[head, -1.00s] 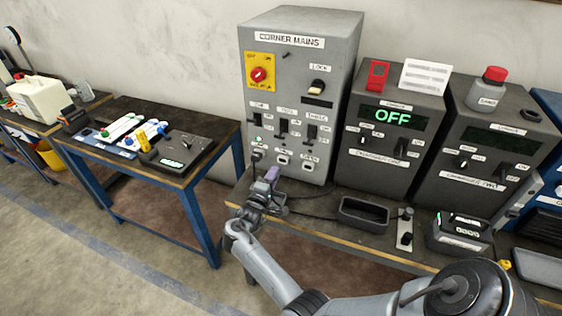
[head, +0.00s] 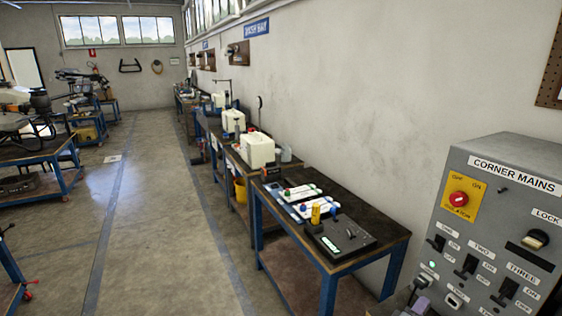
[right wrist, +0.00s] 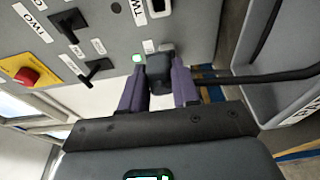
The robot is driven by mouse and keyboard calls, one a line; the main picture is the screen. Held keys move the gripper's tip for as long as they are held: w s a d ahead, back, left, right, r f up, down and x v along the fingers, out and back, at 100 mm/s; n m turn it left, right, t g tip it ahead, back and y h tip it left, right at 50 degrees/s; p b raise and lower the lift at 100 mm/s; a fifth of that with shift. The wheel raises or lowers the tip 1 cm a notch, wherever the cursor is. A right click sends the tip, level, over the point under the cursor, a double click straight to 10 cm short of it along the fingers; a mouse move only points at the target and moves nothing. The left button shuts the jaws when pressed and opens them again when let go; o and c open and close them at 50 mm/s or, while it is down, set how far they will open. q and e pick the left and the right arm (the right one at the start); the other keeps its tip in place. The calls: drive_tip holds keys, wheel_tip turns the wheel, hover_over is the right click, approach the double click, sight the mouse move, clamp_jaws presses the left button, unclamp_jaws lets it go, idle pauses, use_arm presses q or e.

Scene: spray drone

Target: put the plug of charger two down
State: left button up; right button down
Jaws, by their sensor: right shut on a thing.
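My right gripper (right wrist: 158,92) has purple fingers and is shut on a black plug (right wrist: 160,72) in the right wrist view. A black cable (right wrist: 250,78) runs from the plug to the right. The plug is close in front of the grey corner mains panel (right wrist: 110,25); I cannot tell whether it touches. In the head view a purple finger of this gripper (head: 421,306) shows at the bottom edge, beside the corner mains box (head: 500,152). Charger two is out of the head view. My left gripper is not in view.
The mains box has a red knob (head: 458,199), several black switches and a lit green lamp (head: 433,264). Open floor (head: 170,220) lies further left.

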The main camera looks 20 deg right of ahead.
drive_tip(key=s+a+n+t+y, duration=0.1)
drive_tip(key=a+n+t+y, duration=0.7)
drive_tip(key=a, duration=0.9)
drive_tip(key=a+n+t+y, duration=0.3)
drive_tip(key=a+n+y, duration=0.45)
drive_tip(key=a, duration=1.05)
drive_tip(key=s+r+p, duration=0.3)
drive_tip(key=r+p, duration=0.7)
drive_tip(key=p, duration=0.2)
drive_tip(key=s+r+m+p, duration=0.1)
drive_tip(key=s+r+p, duration=0.1)
drive_tip(key=r+p, duration=0.9)
drive_tip(key=s+r+m+y+p, duration=0.1)
drive_tip(key=s+r+p, duration=0.2)
drive_tip(key=r+p, duration=0.7)
drive_tip(key=shift+s+d+r+p, duration=0.35)
drive_tip(key=shift+r+p, duration=0.05)
drive_tip(key=shift+p, duration=0.9)
drive_tip(key=shift+g, duration=0.3)
